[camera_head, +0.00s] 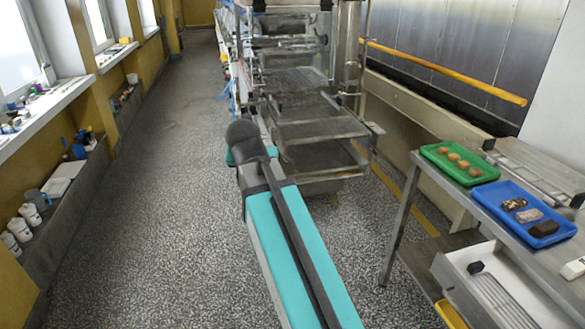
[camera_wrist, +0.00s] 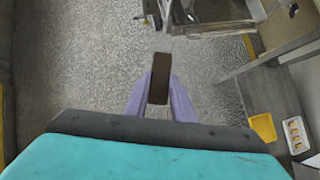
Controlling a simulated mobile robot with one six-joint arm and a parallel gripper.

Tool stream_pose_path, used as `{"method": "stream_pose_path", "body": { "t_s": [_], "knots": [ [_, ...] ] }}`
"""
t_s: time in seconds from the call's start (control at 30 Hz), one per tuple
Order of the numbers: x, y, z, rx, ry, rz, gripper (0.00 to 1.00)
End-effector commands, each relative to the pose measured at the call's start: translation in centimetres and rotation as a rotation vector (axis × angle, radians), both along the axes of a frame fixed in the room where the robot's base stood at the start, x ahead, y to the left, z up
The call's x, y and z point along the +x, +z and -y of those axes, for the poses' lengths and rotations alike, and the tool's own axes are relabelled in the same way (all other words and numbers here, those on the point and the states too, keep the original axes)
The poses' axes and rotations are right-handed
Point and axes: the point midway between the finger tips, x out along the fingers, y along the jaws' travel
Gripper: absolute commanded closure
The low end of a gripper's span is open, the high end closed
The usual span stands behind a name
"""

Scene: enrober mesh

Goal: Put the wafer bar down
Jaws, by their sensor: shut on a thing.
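A dark brown wafer bar (camera_wrist: 161,74) is held upright in the wrist view between the two purple fingers of my gripper (camera_wrist: 161,92). My gripper is shut on it, and the bar's far end sticks out past the fingertips. Speckled floor shows behind the bar. In the head view my own arm hides the gripper and the held bar. The enrober's mesh belt (camera_head: 300,103) lies ahead of my arm in the head view, at the machine's near end.
A white bin (camera_head: 447,267) stands below. Open floor (camera_head: 150,200) lies left. A yellow bin (camera_wrist: 263,127) shows in the wrist view.

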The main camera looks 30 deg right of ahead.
Motion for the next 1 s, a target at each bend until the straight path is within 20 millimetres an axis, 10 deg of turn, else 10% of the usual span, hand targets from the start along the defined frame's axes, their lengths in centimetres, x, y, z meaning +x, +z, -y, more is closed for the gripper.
{"method": "stream_pose_path", "body": {
  "t_s": [0.4, 1.0],
  "knots": [
    [0.4, 0.3, -12.3, -0.004, 0.248, 0.009, 0.9],
    [0.4, 0.3, -13.7, -0.005, 0.279, 0.01, 0.9]
  ]
}}
